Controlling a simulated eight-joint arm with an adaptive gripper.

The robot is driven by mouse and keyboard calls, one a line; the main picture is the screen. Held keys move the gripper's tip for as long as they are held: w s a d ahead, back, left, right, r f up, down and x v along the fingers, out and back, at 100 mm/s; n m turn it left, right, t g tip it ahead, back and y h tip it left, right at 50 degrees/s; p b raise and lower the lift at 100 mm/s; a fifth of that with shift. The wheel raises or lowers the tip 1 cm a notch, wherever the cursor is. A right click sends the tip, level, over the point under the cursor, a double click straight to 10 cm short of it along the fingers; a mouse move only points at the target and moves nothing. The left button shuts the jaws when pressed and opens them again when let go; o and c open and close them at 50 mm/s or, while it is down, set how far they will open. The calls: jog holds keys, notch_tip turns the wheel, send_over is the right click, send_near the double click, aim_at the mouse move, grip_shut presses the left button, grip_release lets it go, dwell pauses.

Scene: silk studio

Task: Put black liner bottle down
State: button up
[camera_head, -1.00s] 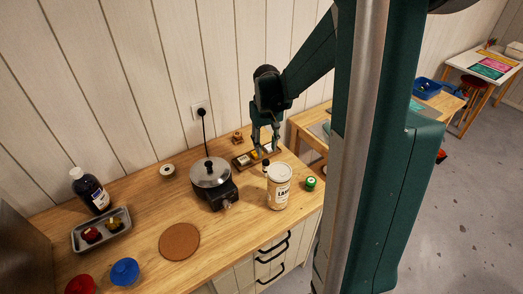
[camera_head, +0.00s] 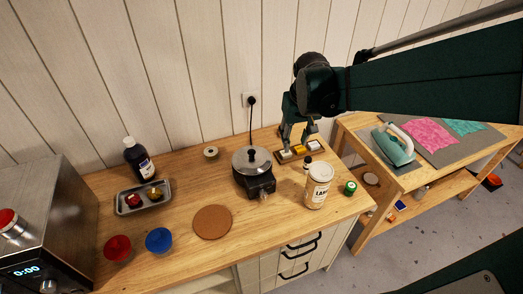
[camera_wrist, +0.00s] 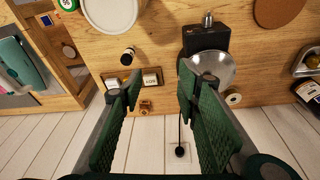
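A small bottle with a black cap (camera_head: 308,161) stands on the wooden counter, just behind the white canister (camera_head: 318,187). I take it for the black liner bottle. It also shows in the wrist view (camera_wrist: 128,54), apart from my fingers. My gripper (camera_head: 299,138) is above the back of the counter, near the small tray of blocks (camera_head: 285,158). In the wrist view my gripper (camera_wrist: 158,88) has its two green fingers spread wide, with nothing between them.
A green-lidded jar (camera_head: 350,188) is near the right edge. A cork mat (camera_head: 212,222), a metal tray (camera_head: 143,208) and a dark bottle (camera_head: 138,160) are further left. Bare wood lies between them.

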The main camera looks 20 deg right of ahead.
jog(key=s+a+r+n+t, duration=0.1)
jog(key=s+a+r+t, duration=0.1)
jog(key=s+a, duration=0.5)
jog(key=s+a+r+n+t, duration=0.1)
jog(key=s+a+r+t, duration=0.1)
jog(key=s+a+r, duration=0.2)
jog(key=shift+s+a+t+y, duration=0.4)
jog(key=shift+s+a, duration=1.15)
jog(key=shift+a, duration=0.15)
jog(key=shift+f, duration=0.15)
